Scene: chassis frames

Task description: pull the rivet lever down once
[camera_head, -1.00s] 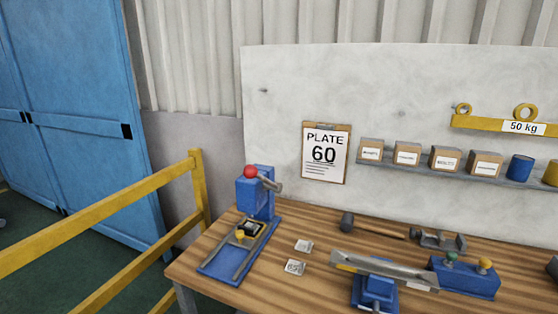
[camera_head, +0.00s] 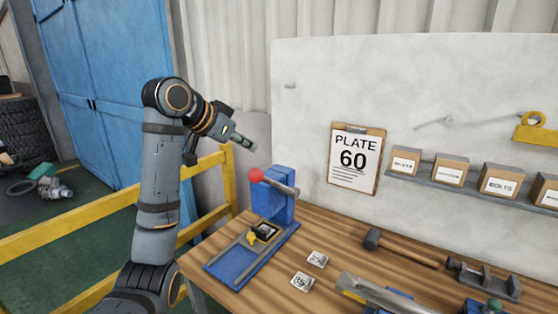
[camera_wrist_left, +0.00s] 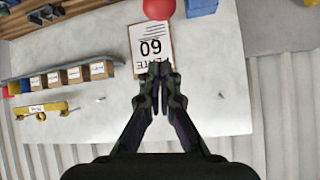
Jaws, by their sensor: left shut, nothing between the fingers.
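The rivet press (camera_head: 272,194) is a blue block on a blue base plate at the left end of the workbench. Its lever (camera_head: 279,184) is a grey bar with a red ball knob (camera_head: 256,174) at its raised end. My left gripper (camera_head: 250,146) is shut and empty, just above and a little left of the knob, apart from it in the picture. In the left wrist view the shut fingers (camera_wrist_left: 160,68) point toward the red knob (camera_wrist_left: 159,8), cut off by the top edge. My right gripper is not in view.
The wooden workbench (camera_head: 340,232) holds two small marked plates (camera_head: 302,282), a hammer (camera_head: 400,248) and a clamp-like tool (camera_head: 485,279). A yellow railing (camera_head: 226,180) stands left of it. A clipboard reading PLATE 60 (camera_head: 355,158) hangs behind, beside a shelf of boxes (camera_head: 448,171).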

